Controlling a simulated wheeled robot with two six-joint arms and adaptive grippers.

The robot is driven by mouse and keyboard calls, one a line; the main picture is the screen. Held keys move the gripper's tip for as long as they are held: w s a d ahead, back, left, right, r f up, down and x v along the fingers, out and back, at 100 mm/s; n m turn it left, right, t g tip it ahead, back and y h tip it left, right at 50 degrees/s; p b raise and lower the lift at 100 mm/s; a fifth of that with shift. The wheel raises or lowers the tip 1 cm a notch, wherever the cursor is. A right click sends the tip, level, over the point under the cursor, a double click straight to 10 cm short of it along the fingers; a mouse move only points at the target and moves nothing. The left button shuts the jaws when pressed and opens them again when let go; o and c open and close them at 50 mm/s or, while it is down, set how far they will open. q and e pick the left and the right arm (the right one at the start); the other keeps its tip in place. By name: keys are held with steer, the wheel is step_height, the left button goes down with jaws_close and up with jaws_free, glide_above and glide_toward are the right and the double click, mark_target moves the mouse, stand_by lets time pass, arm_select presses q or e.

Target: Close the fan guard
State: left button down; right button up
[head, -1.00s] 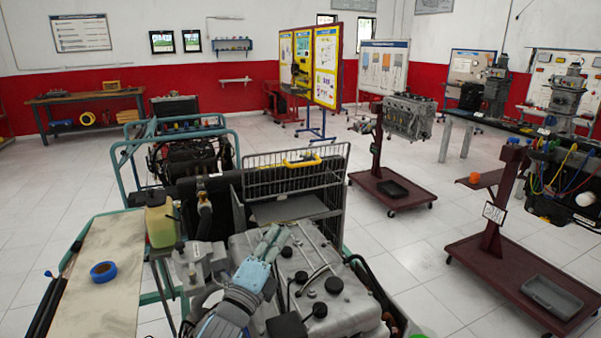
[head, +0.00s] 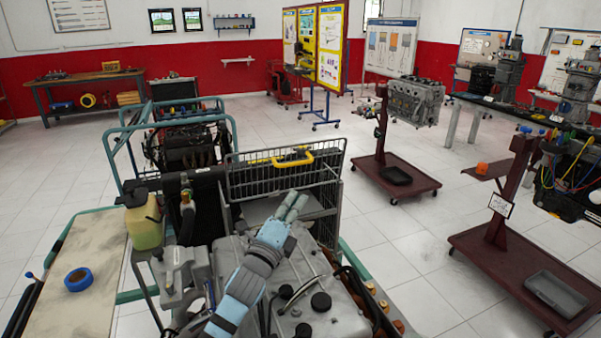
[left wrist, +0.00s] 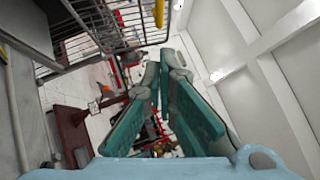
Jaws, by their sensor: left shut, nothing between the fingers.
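The fan guard (head: 247,183) is a grey wire cage with a yellow handle (head: 293,158) on its top rail. It stands upright at the far end of the engine trainer, and how far its panel is swung cannot be told. Its wires (left wrist: 88,30) also show at the upper left of the left wrist view. My left gripper (head: 293,205) is shut and empty, in front of the guard's lower right part in the head view. Its green-padded fingers (left wrist: 165,75) show in the left wrist view. Contact with the guard is not evident. My right gripper is out of view.
The engine (head: 325,325) with black caps and hoses lies below my left arm. A yellowish bottle (head: 145,225) stands left of it. A blue tape roll (head: 78,280) lies on the side table (head: 65,315). Open floor lies right, before the red engine stand (head: 393,170).

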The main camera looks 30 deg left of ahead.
arm_select(q)
steer(key=w+a+r+b, duration=0.2)
steer(key=w+a+b, duration=0.1)
steer(key=w, duration=0.4)
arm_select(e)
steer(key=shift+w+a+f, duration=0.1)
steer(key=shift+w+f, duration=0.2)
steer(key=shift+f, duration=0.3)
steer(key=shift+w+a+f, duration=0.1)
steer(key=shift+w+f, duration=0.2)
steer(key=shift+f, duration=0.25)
arm_select(q)
steer(key=shift+w+r, duration=0.1)
